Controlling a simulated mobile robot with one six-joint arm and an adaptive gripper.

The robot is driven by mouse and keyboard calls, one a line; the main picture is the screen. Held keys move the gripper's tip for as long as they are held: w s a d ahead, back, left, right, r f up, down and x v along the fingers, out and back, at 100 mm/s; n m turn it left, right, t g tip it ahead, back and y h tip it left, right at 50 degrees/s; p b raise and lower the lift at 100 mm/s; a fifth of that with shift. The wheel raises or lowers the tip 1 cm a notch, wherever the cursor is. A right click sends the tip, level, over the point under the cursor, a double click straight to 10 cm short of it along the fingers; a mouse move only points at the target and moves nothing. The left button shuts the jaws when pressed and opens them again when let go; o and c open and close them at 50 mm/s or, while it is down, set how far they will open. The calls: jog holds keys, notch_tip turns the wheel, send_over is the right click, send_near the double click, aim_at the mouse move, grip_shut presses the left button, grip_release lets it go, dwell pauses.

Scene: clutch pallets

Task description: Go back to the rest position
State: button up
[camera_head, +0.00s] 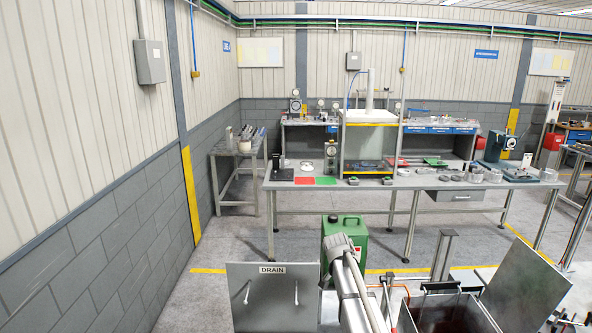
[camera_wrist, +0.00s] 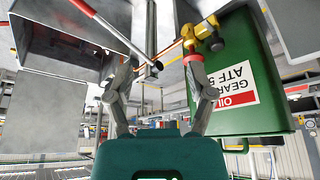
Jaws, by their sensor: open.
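My gripper (camera_wrist: 158,66) is open in the wrist view, its two grey fingers spread apart above a teal body. I see nothing held between them. In the camera_head view, my arm reaches forward from the bottom centre, and I cannot make out the fingers there. A green oil can (camera_head: 360,237) stands just beyond the arm, partly hidden by it. The can also shows in the wrist view (camera_wrist: 240,65), upside down, with a yellow and red fitting beside my right finger. I cannot tell whether they touch.
A panel marked DRAIN (camera_head: 255,300) stands at lower left, and an open metal bin (camera_head: 452,312) at lower right, with a tilted plate (camera_head: 525,285) beside it. A long workbench (camera_head: 330,184) with parts crosses behind. A red-handled lever (camera_wrist: 110,35) passes near the fingers.

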jog(key=s+f+n+g+y+b, duration=0.1)
jog(key=s+f+n+b, duration=0.3)
jog(key=s, duration=1.1)
jog(key=s+f+n+g+y+b, duration=0.2)
jog(key=s+f+n+b, duration=0.3)
jog(key=s+f+b, duration=0.5)
jog(key=s+f, duration=0.1)
jog(key=s, duration=0.4)
jog(key=shift+f, duration=0.35)
